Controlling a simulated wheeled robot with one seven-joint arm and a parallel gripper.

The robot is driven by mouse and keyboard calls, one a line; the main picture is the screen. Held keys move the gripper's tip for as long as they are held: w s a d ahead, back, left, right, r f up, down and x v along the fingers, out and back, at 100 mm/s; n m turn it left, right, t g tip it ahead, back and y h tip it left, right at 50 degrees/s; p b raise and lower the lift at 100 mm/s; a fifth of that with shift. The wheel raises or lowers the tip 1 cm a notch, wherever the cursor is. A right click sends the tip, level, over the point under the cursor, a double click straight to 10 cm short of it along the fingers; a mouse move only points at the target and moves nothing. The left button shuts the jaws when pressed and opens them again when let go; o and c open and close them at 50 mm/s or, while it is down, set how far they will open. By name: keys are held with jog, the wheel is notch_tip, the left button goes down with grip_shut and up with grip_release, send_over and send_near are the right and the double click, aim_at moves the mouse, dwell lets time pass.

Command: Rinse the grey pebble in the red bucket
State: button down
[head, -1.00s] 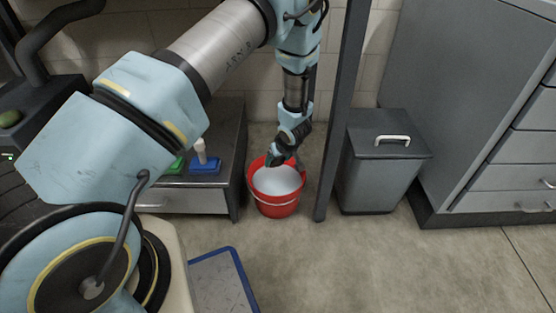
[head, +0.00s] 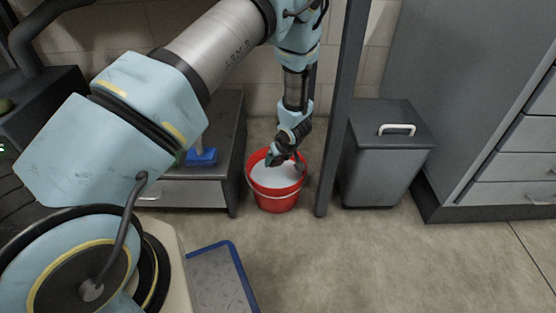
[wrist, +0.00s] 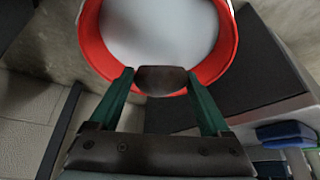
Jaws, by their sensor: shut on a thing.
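The red bucket (head: 277,200) stands on the floor and holds whitish liquid; it also shows in the wrist view (wrist: 93,40). My gripper (head: 278,162) is over the bucket, pointing down at the left part of its opening. In the wrist view my gripper (wrist: 161,82) is shut on a dark grey-brown pebble (wrist: 162,80) between its two green fingers. The pebble overlaps the near rim of the bucket in that view. I cannot tell whether it touches the liquid. In the head view the pebble is hidden or too small to make out.
A dark post (head: 335,120) stands just right of the bucket, with a grey lidded bin (head: 385,165) beyond it. A low cabinet (head: 235,150) with a blue item (head: 202,157) is on the left. A blue-edged mat (head: 215,280) lies in front. Open floor lies front right.

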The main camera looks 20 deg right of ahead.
jog(key=shift+f+b, duration=1.85)
jog(key=shift+b, duration=0.3)
jog(key=shift+f+b, duration=2.6)
jog(key=shift+f, duration=2.75)
jog(key=shift+d, duration=0.2)
jog(key=shift+s+d+f+p, duration=0.1)
jog(key=shift+s+d+p, duration=0.35)
jog(key=shift+p, duration=0.4)
jog(key=shift+w+a+b, duration=0.2)
jog(key=shift+w+a, duration=0.2)
jog(key=shift+a, duration=0.25)
jog(key=shift+w+a+b, duration=0.2)
jog(key=shift+w+a, duration=0.2)
jog(key=shift+a, duration=0.2)
jog(key=shift+s+d+p, duration=0.3)
jog(key=shift+d+p, duration=0.25)
jog(key=shift+d, duration=0.1)
jog(key=shift+s+d+p, duration=0.3)
jog(key=shift+d+p, duration=0.25)
jog(key=shift+d, duration=0.05)
